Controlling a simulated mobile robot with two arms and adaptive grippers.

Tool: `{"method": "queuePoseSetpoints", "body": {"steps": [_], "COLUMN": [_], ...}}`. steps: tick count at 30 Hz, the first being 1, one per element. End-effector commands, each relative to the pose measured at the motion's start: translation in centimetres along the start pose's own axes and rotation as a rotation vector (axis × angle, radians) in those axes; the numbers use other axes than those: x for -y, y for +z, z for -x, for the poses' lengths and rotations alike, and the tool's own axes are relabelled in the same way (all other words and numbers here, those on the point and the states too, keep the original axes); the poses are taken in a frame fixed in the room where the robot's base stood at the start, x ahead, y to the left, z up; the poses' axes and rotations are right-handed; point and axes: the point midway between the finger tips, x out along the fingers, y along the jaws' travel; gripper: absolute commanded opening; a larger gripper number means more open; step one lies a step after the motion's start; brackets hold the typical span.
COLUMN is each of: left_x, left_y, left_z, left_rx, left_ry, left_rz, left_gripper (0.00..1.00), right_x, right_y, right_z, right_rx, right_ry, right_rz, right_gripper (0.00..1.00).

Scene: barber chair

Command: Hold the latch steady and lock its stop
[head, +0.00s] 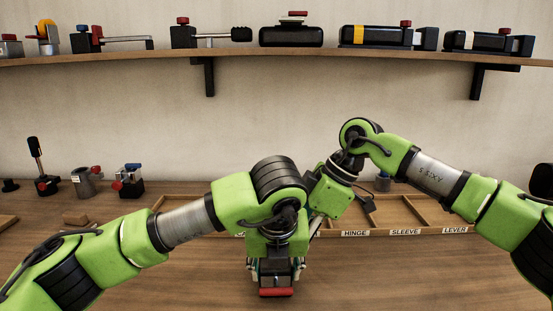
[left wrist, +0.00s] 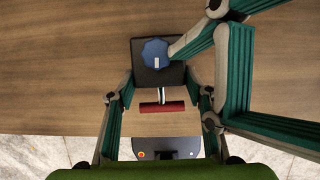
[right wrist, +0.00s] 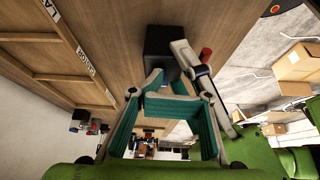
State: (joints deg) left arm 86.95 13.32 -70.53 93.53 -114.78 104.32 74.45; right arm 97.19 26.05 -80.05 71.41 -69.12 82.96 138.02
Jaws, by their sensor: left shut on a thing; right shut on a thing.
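The latch is a black block (left wrist: 150,74) with a blue knob (left wrist: 155,54), probably its stop, and a red-handled bar (left wrist: 162,107). It stands near the front of the bench. My left gripper (left wrist: 159,84) is shut on the block's sides, between the knob and the red handle. In the head view, the red handle (head: 277,292) shows below my left gripper (head: 276,270). My right gripper comes in from the upper right of the left wrist view and is shut on the blue knob. In the right wrist view my right gripper (right wrist: 166,85) is at the block (right wrist: 165,45); the knob is hidden.
A wooden tray (head: 400,232) with labelled compartments lies behind my grippers, close to the right arm. Several small fixtures (head: 85,182) stand at the back left. A shelf (head: 250,51) above holds several clamps and latches. The bench front is clear.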

Motion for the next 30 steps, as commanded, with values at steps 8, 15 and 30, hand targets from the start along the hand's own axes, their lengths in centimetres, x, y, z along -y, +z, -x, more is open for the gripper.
{"method": "queuePoseSetpoints", "body": {"steps": [8,15,30], "left_x": [-0.1,-0.1,0.3], "left_y": [0.5,0.3,-0.2], "left_z": [-0.2,-0.2,-0.2], "left_rx": [0.007,0.005,-0.003], "left_ry": [-0.003,-0.001,-0.005], "left_rz": [0.021,0.014,-0.005], "left_gripper": [0.06,0.06,0.06], "right_x": [1.0,0.8,0.7], "right_y": [-0.2,-1.8,-3.4], "right_z": [0.3,3.2,5.5], "right_rx": [0.005,0.000,-0.011], "right_ry": [-0.029,-0.021,-0.011], "right_rz": [0.014,0.014,0.015], "right_gripper": [0.00,0.00,0.00]}}
